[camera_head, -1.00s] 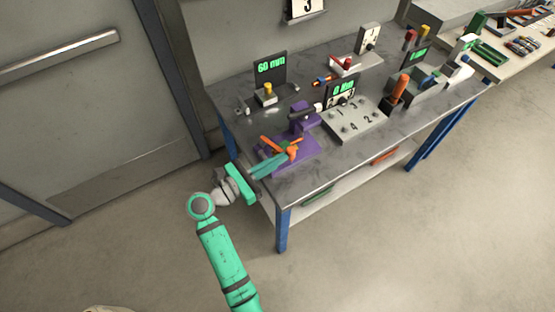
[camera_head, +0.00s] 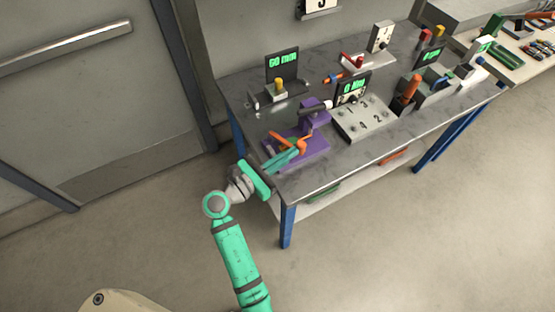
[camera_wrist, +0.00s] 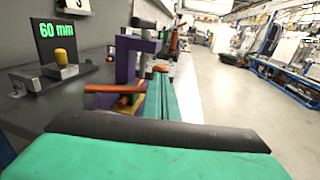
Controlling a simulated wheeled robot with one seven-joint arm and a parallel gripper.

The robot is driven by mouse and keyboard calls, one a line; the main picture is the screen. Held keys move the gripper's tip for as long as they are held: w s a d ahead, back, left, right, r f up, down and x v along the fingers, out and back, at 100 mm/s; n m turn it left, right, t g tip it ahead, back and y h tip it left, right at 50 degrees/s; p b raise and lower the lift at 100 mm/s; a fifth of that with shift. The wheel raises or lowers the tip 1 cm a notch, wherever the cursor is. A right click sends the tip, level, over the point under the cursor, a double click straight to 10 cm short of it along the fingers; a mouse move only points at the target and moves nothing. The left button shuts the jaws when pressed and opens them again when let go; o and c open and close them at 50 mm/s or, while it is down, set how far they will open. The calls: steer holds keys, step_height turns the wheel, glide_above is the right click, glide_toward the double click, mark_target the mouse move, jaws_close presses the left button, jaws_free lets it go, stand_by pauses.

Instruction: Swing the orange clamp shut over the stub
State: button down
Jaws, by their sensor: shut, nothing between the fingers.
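The orange clamp (camera_head: 303,146) sits on a purple fixture (camera_head: 319,147) near the bench's left front corner. In the wrist view, its orange arm (camera_wrist: 113,89) lies left of my fingers, in front of the purple upright (camera_wrist: 127,58). My gripper (camera_head: 297,153) is shut and empty. Its green fingers reach over the purple base, right beside the clamp; I cannot tell whether they touch it. In the wrist view the shut gripper (camera_wrist: 160,72) points along the bench edge. I cannot make out the stub clearly; the clamp and fingers crowd that spot.
A "60 mm" display (camera_head: 282,65) with a yellow-knobbed block (camera_head: 280,90) stands behind the fixture. A numbered grey panel (camera_head: 364,120) stands to the right. The grey bench (camera_head: 315,185) has bare room at its front edge, and the floor before it is clear.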

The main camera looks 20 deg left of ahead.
steer(key=v, duration=1.4)
steer(key=shift+w+a, duration=0.1)
